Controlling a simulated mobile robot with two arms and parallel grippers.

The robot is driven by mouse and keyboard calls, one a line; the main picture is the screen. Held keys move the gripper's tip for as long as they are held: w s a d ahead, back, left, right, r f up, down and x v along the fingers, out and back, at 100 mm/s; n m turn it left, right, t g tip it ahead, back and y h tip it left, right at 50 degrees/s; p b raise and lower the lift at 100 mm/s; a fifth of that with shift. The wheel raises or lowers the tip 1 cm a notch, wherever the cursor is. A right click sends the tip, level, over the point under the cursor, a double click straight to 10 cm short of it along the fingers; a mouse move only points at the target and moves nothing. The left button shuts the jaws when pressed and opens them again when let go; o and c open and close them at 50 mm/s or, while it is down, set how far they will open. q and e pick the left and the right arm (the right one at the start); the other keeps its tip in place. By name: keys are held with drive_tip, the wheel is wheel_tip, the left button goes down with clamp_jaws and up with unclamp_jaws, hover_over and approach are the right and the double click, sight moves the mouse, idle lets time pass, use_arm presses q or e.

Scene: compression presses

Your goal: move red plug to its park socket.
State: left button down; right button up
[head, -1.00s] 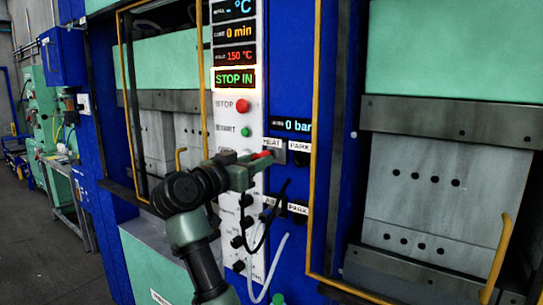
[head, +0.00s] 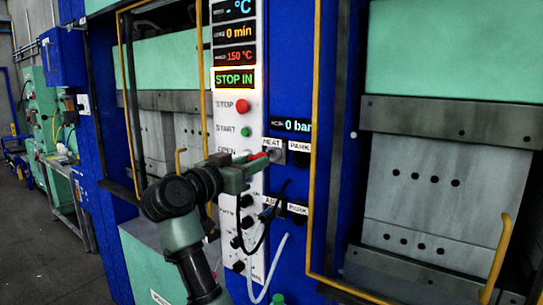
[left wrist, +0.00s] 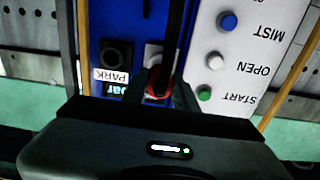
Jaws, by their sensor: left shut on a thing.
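The red plug (head: 258,156) is between the fingers of my left gripper (head: 248,161), in front of the press panel. My left gripper is shut on it. In the left wrist view the red plug (left wrist: 158,86) is between the fingertips, in front of the pale HEAT socket plate (left wrist: 160,56). I cannot tell whether its tip touches that plate. The HEAT socket (head: 274,156) shows just right of the plug in the head view. The dark PARK socket (head: 301,159) is beside it on the right, and it looks empty in the left wrist view (left wrist: 116,53). My right gripper is not in view.
The control panel (head: 227,171) has several buttons, with a red STOP button (head: 242,106). Below are an AIR socket (head: 268,214) with a black cable and a second PARK socket (head: 298,218). A yellow rail (head: 314,130) stands right of the sockets. A pale hose (head: 278,268) hangs below.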

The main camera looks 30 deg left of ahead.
use_arm(q)
drive_tip(key=shift+s+a, duration=0.15)
drive_tip(key=shift+s, duration=1.5)
idle(0.4)
